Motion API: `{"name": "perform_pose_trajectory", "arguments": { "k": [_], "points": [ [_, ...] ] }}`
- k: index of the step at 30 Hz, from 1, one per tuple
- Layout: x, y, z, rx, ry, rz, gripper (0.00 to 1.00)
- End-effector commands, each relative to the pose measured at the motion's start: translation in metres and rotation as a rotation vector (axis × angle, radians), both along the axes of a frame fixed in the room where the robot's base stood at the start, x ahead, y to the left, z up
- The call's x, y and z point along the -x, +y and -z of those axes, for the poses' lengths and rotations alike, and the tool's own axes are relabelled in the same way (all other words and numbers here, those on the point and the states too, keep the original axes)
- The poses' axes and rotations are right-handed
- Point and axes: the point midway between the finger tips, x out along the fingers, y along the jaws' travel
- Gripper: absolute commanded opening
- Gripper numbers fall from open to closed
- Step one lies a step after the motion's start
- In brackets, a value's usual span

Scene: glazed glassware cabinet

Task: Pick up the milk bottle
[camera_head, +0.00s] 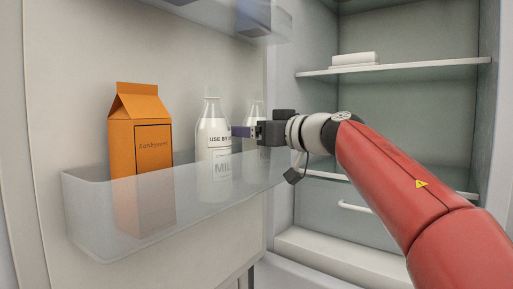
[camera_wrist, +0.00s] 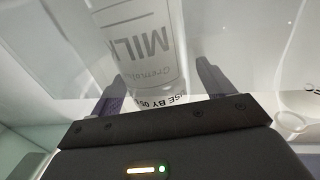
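A milk bottle (camera_head: 213,150), white with a clear neck and a printed label, stands upright in the clear door bin (camera_head: 90,215). In the wrist view a milk bottle (camera_wrist: 140,45) appears upside down, with its lettering between the directions of the two fingers. My gripper (camera_head: 241,131) is at the right of the front bottle, at about the height of its upper label. In the wrist view my gripper (camera_wrist: 161,88) has its fingers spread wide, with nothing clamped. A second bottle (camera_head: 256,107) stands behind, partly hidden by my gripper. I cannot tell whether a finger touches glass.
An orange carton (camera_head: 140,160) stands in the same bin, left of the bottle. Another door bin (camera_head: 255,18) is above. Cabinet shelves (camera_head: 400,68) are at the right, one with a white box (camera_head: 355,58) on it. The bin's front wall rises before the bottles.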

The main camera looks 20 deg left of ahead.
Motion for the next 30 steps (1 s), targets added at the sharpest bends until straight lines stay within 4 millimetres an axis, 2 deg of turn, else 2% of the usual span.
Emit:
{"name": "perform_pose_trajectory", "arguments": {
  "k": [2,16,24,30],
  "points": [
    [0.0,0.0,0.0,0.0,0.0,0.0,0.7],
    [0.0,0.0,0.0,0.0,0.0,0.0,0.09],
    [0.001,-0.001,-0.006,-0.003,-0.004,0.0,0.09],
    [0.001,0.0,-0.033,-0.003,-0.005,-0.001,0.09]
  ]
}}
